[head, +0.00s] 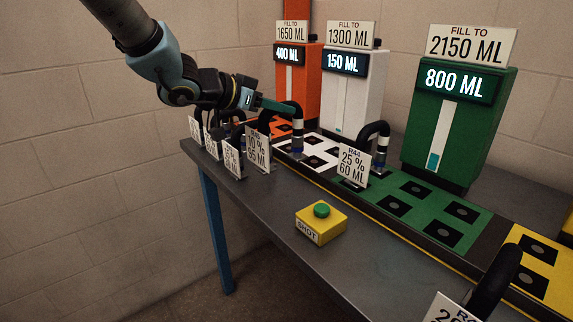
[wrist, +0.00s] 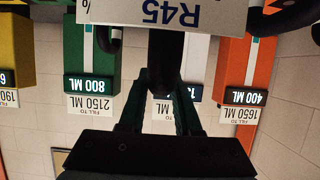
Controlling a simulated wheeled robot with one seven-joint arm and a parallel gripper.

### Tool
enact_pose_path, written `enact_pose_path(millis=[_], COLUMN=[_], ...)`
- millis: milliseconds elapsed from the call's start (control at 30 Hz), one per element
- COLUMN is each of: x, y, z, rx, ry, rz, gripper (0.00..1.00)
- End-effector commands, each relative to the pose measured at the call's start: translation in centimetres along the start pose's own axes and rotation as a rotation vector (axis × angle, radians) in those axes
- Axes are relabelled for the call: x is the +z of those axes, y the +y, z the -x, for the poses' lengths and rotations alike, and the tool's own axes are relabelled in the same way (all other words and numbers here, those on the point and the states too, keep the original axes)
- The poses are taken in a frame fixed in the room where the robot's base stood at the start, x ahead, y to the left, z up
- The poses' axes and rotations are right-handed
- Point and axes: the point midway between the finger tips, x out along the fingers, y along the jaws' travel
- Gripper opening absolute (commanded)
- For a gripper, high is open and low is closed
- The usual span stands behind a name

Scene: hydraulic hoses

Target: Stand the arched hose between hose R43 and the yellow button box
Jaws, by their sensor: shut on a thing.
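My gripper (head: 284,107) is shut on a black arched hose (head: 299,120) beside the white mat. A card hangs with this hose; in the wrist view the card (wrist: 205,14) reads R45, and the hose (wrist: 165,60) runs between my fingers (wrist: 160,105). The hose's metal end (head: 297,146) points down near the mat; I cannot tell whether it touches. The yellow button box (head: 322,228), with a green button and the word SHOT, sits on the front of the table. I cannot pick out hose R43; the cards at the table's left end are partly hidden or too small to read.
Several carded hoses (head: 233,158) crowd the left end. Hose R44 (head: 375,132) stands at the green mat (head: 405,190). Another hose (head: 497,280) stands at the front right. Orange (head: 313,75), white (head: 360,105) and green (head: 470,130) machines line the back. Bare grey tabletop (head: 265,200) lies left of the box.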

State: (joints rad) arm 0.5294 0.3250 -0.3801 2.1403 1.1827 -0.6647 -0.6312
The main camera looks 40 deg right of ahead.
Motion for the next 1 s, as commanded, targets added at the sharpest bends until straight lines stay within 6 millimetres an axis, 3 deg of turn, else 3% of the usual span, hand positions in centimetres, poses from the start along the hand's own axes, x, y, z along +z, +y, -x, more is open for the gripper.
enact_pose_path(millis=[133, 567, 1000], x=[2.7, 6.9, 7.6], y=[0.1, 0.1, 0.0], z=[-1.1, -2.9, -3.2], rx=[0.003, 0.002, 0.0], ry=[-0.002, 0.0, 0.001], rz=[0.003, 0.001, -0.001], gripper=[0.0, 0.0, 0.0])
